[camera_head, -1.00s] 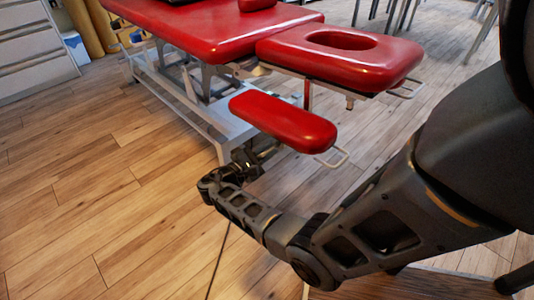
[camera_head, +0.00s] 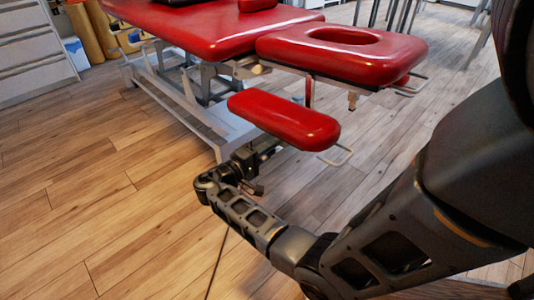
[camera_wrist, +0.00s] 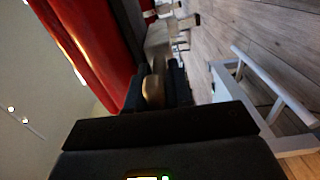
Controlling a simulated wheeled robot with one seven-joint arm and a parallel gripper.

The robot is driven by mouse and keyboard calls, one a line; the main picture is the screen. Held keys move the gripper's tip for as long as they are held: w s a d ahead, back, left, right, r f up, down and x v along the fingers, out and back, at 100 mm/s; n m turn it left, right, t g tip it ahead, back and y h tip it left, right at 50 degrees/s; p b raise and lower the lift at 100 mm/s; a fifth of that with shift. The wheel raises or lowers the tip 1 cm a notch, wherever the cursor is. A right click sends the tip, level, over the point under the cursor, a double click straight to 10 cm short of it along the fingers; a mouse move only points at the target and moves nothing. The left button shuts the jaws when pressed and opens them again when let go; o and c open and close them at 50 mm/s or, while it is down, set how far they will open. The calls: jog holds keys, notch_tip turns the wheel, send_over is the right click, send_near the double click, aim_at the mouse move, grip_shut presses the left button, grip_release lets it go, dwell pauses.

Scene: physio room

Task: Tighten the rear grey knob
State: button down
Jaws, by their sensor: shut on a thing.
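A rounded, brownish-grey knob (camera_wrist: 153,92) sits between the dark fingers of my gripper (camera_wrist: 158,84) in the wrist view. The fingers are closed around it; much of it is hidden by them. In the head view my gripper (camera_head: 262,154) is low, just under the red armrest pad (camera_head: 285,120) of the treatment table. The knob cannot be made out there. The red pad's underside edge also shows at the upper left of the wrist view (camera_wrist: 88,45).
The red table (camera_head: 210,30) has a headrest (camera_head: 340,55) with a face hole. Its pale metal frame (camera_head: 190,100) stands close to my wrist. A bent metal handle (camera_head: 340,155) sticks out beyond the armrest pad. The wooden floor (camera_head: 100,190) at left is clear.

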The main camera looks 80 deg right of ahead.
jog(key=shift+f+m+b, duration=0.1)
jog(key=shift+m+b, duration=0.2)
jog(key=shift+m, duration=0.3)
jog(key=c, duration=1)
grip_release()
jog(key=shift+c, duration=0.2)
jog(key=shift+a, duration=0.1)
jog(key=p+v, duration=0.1)
jog(key=v, duration=0.6)
jog(key=shift+a, duration=0.3)
jog(key=shift+w+a, duration=0.1)
jog(key=shift+w, duration=0.1)
